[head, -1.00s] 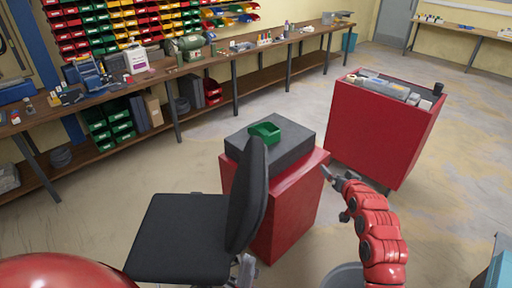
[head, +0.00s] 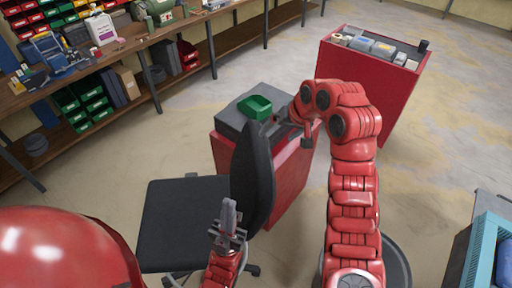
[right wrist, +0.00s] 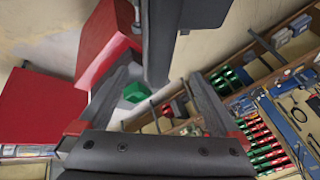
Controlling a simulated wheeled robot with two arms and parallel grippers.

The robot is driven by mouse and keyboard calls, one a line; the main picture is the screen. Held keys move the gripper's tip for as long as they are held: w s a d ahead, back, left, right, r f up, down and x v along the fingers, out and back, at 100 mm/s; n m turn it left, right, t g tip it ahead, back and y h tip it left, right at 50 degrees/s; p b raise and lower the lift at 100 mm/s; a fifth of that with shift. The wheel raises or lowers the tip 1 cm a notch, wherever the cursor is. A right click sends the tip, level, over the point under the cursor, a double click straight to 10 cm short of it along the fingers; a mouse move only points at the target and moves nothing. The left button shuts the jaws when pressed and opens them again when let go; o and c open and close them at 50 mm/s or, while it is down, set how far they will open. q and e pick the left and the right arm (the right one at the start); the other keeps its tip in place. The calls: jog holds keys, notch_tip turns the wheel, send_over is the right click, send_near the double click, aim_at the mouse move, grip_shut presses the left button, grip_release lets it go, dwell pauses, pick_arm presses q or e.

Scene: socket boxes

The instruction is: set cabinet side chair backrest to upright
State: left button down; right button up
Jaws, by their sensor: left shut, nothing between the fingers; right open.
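The black office chair stands in the middle of the head view, its seat (head: 182,222) at the left and its backrest (head: 252,180) rising on the right side, beside the red cabinet (head: 290,172). The backrest's exact tilt is hard to tell. My right gripper (head: 279,127) is open at the top of the backrest. In the right wrist view, its spread fingers (right wrist: 160,92) have a dark upright part, apparently the backrest (right wrist: 160,45), between and beyond them; contact is unclear. My left gripper (head: 229,210) is shut and empty, in front of the seat and the backrest's lower left edge.
A grey block (head: 232,122) with a green bin (head: 255,106) sits on the cabinet. A second red cabinet (head: 385,95) with tools on top stands behind right. A long workbench (head: 130,47) runs along the back left. Floor between bench and chair is clear.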

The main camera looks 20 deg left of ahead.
aim_at(263, 148)
jog(key=b+x, duration=0.2)
jog(key=x, duration=0.2)
jog(key=shift+a+f+b, duration=0.15)
jog(key=shift+a+b, duration=0.1)
jog(key=shift+b, duration=0.15)
jog(key=b+x, duration=0.4)
jog(key=b, duration=0.5)
jog(key=shift+w+f+b, duration=0.15)
jog(key=shift+f+b, duration=0.15)
jog(key=x, duration=0.8)
jog(key=shift+a+r, duration=0.15)
grip_shut()
